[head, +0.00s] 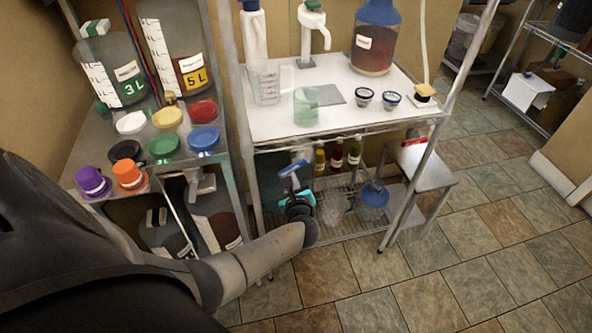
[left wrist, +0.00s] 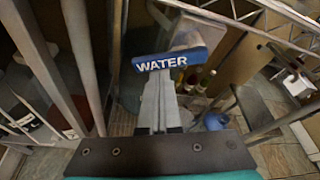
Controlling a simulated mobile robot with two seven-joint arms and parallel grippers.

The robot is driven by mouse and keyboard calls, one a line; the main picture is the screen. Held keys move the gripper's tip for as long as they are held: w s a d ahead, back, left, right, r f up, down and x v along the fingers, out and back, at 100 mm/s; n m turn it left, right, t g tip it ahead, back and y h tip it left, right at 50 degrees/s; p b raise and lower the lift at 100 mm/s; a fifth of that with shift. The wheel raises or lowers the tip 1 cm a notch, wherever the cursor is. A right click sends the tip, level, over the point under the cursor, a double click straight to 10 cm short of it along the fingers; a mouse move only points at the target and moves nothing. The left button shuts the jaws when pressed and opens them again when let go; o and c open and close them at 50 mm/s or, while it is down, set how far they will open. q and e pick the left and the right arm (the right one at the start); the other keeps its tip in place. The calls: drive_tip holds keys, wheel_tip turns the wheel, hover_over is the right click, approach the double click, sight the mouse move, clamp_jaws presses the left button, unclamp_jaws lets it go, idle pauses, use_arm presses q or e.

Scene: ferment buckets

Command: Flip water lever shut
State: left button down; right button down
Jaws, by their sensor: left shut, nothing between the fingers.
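The water lever is a blue bar marked WATER in the left wrist view (left wrist: 168,60). In the head view the water lever (head: 293,167) is small, under the front of the white table. My left gripper (head: 296,183) is just below it, its fingers pointing up toward it. In the left wrist view the left gripper (left wrist: 160,82) has its grey fingers together, with their tips at or just under the bar. I cannot tell whether they touch it. The pipe behind the lever is partly hidden. My right gripper is not in view.
A white table (head: 330,120) holds a measuring jug (head: 266,86), a green cup (head: 306,107) and small lids. Below it, a wire shelf holds bottles and a blue funnel (head: 374,194). A metal rack (head: 226,150) with jugs and coloured caps stands left.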

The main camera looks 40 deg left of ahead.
use_arm(q)
drive_tip(key=shift+s+a+r+m+g+y+p, duration=0.15)
drive_tip(key=shift+r+m+g+p, duration=0.1)
drive_tip(key=shift+m+p, duration=0.2)
drive_tip(key=shift+s+a+r+m+g+y+p, duration=0.15)
drive_tip(key=shift+r+m+g+p, duration=0.1)
drive_tip(key=shift+m+p, duration=0.15)
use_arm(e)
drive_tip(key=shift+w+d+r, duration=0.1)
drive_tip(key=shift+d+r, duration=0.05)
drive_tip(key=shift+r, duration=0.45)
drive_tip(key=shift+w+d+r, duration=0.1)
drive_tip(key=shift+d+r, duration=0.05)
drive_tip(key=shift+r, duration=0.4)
use_arm(q)
drive_tip(key=shift+w+d, duration=0.1)
drive_tip(key=shift+w+d+b, duration=0.4)
drive_tip(key=shift+w+d, duration=0.1)
drive_tip(key=shift+w, duration=0.1)
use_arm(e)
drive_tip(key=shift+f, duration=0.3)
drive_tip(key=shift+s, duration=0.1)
use_arm(q)
drive_tip(key=shift+f, duration=0.15)
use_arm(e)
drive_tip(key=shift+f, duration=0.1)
